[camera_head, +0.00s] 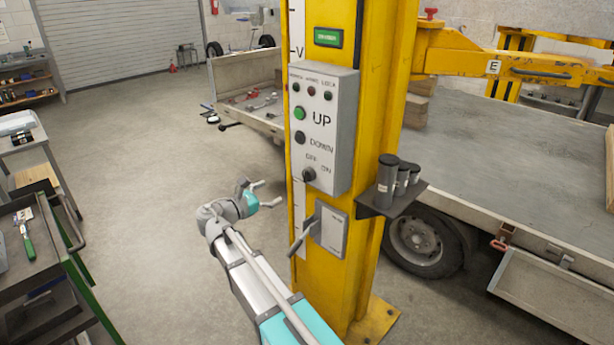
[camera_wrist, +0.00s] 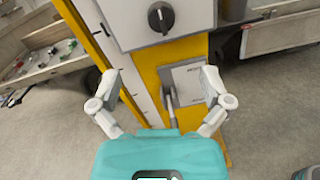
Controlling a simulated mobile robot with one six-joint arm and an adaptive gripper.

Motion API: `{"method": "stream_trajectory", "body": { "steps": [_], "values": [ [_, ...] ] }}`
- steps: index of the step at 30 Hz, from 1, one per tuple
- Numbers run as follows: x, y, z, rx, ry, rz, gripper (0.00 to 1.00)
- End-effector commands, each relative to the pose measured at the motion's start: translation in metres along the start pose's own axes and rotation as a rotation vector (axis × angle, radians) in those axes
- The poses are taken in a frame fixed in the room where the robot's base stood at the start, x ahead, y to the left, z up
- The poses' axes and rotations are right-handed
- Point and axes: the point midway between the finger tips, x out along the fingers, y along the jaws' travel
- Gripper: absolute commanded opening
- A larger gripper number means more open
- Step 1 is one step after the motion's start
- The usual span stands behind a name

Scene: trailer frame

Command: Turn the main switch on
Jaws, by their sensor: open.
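A grey control box (camera_head: 340,135) on the yellow post has a black rotary knob (camera_head: 308,174) under an OFF/ON label. The knob also shows at the top of the wrist view (camera_wrist: 160,17); its exact setting is hard to tell. Below it, a pale switch box (camera_head: 331,232) carries a grey lever (camera_head: 302,236) that points down and outward to the left. In the wrist view the lever (camera_wrist: 171,112) shows between my fingers, beyond them. My gripper (camera_head: 272,192) is open and empty, left of the post, apart from knob and lever. Its spread fingers show in the wrist view (camera_wrist: 160,75).
A small shelf (camera_head: 392,207) with dark cylinders (camera_head: 387,180) juts from the post's right side. A trailer bed (camera_head: 520,160) stands behind and right. A dark tool cart (camera_head: 40,260) is at the left. The floor between cart and post is clear.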

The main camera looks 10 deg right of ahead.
Motion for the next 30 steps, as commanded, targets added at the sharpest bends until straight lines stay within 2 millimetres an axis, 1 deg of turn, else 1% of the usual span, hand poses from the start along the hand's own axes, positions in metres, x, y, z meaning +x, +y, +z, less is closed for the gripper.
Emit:
{"method": "stream_trajectory", "body": {
  "steps": [5,8,24,30],
  "values": [
    [0.013,0.000,0.000,0.001,0.000,-0.001,0.98],
    [0.024,0.000,0.000,0.001,0.000,-0.002,0.98],
    [0.102,0.000,0.000,0.001,0.000,-0.003,0.98],
    [0.124,0.000,0.000,0.001,0.000,-0.002,0.98]
  ]
}}
